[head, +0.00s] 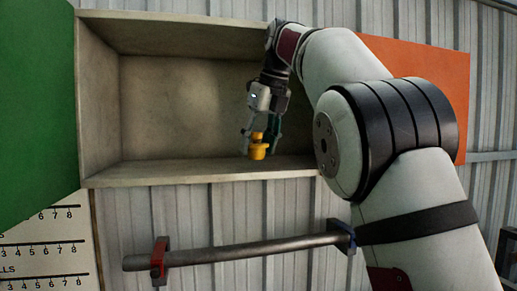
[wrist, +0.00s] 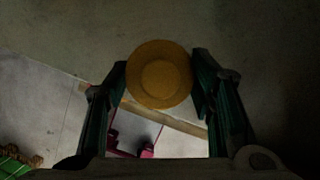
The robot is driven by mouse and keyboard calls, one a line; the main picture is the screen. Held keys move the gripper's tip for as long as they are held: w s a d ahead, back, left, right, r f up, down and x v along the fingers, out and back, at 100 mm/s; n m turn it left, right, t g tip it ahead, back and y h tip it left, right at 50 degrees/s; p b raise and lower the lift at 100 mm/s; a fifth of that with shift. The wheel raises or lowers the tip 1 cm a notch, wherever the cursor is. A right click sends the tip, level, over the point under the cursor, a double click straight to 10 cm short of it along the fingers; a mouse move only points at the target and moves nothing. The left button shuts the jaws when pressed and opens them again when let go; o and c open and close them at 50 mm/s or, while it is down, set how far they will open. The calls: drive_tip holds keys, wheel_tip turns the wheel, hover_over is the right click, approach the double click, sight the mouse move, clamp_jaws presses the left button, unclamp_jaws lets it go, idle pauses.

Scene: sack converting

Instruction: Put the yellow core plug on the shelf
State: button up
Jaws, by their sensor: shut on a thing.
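The yellow core plug (head: 258,147) is held between the fingers of my gripper (head: 261,140) at the front of the shelf (head: 175,172). It looks upright, with a narrower top and a wider lower part. In the wrist view the plug (wrist: 160,74) shows as a round yellow disc between the two green fingers of my gripper (wrist: 160,85). My gripper is shut on it. The plug is close to the shelf board near its front edge; I cannot tell whether it touches the board.
The shelf box has side and top walls, and its floor to the left is clear. A green panel (head: 35,100) stands at the left and an orange panel (head: 430,80) at the right. A grey bar (head: 235,251) runs below the shelf between red and blue brackets.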

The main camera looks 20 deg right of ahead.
sight(260, 140)
drive_tip(key=shift+f+p, duration=0.4)
drive_tip(key=shift+f, duration=0.55)
drive_tip(key=shift+f, duration=0.1)
drive_tip(key=o, duration=1.1)
drive_tip(key=shift+r, duration=0.4)
drive_tip(key=b+v, duration=0.1)
drive_tip(key=v, duration=0.5)
drive_tip(key=shift+s+d+r, duration=0.1)
drive_tip(key=shift+s+r, duration=0.2)
drive_tip(key=shift+r, duration=0.1)
